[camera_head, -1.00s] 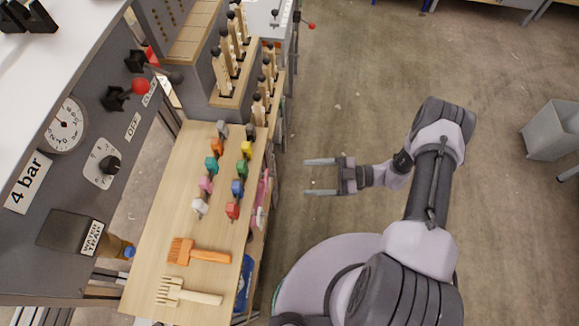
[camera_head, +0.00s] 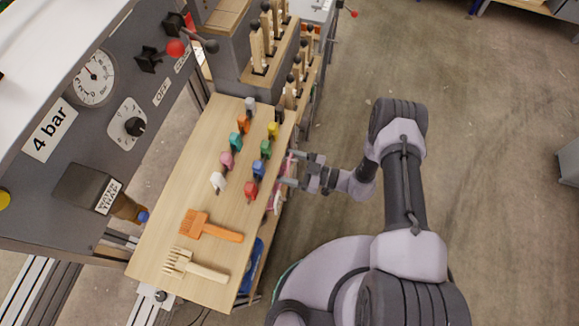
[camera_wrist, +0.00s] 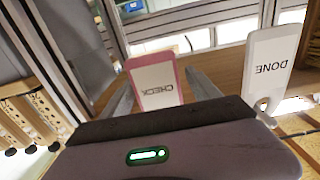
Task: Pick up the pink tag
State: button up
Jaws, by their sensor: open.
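The pink tag (camera_wrist: 156,84) has a pink edge and a pale face marked CHECK, upside down in the wrist view. My gripper (camera_head: 286,168) is at that side of the bench, open. In the wrist view, my gripper's fingers (camera_wrist: 160,80) are on either side of the pink tag.
A grey control panel (camera_head: 75,130) stands at left.

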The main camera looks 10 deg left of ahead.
jog(key=shift+a, duration=0.2)
jog(key=shift+r, duration=0.1)
jog(key=c, duration=1.4)
